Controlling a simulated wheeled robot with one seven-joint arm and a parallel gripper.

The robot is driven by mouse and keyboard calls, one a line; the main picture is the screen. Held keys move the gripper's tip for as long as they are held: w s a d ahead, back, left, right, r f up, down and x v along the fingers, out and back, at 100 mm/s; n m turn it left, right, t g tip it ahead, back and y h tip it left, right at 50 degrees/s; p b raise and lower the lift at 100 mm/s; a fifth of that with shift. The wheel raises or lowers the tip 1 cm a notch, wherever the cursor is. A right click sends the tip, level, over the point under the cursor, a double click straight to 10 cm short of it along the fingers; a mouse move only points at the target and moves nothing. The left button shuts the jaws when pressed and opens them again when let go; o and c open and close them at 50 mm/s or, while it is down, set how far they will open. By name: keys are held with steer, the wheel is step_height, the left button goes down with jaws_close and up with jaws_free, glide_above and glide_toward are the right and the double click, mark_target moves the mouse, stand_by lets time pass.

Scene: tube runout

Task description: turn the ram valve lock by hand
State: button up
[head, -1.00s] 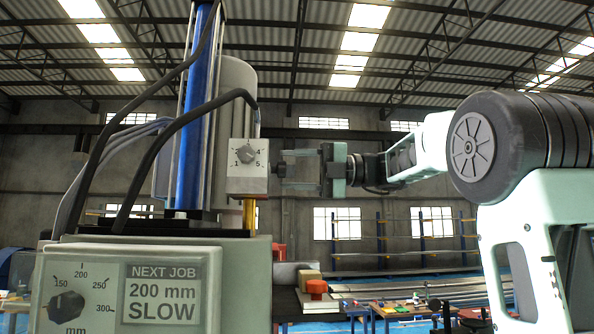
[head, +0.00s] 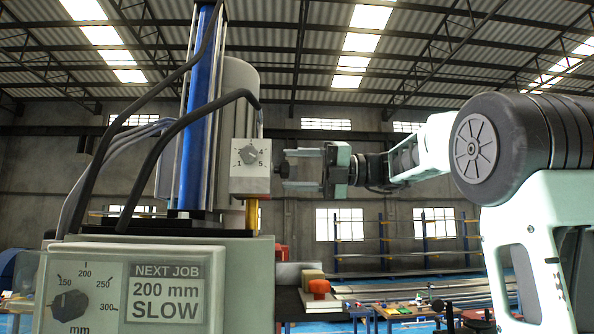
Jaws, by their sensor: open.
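The grey valve block (head: 250,182) is mounted beside the blue ram column (head: 199,110). Its front face has a small round dial (head: 251,154) marked with numbers, 4 and 5 on its right side. A small dark knob (head: 279,168) sticks out of the block's right side. My gripper (head: 287,169) comes in from the right, level with this knob, with its fingers pointing left. It is open, one finger above the knob's height and one below. The fingertips are close to the knob; I cannot tell whether they touch it or reach around it.
The control box (head: 165,255) below has a black length knob (head: 69,305) and a sign (head: 163,292) reading "NEXT JOB 200 mm SLOW". Black hoses (head: 150,165) loop left of the block. A red knob (head: 319,288) stands lower right. Space around my wrist is clear.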

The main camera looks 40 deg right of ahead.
steer(key=shift+v, duration=3)
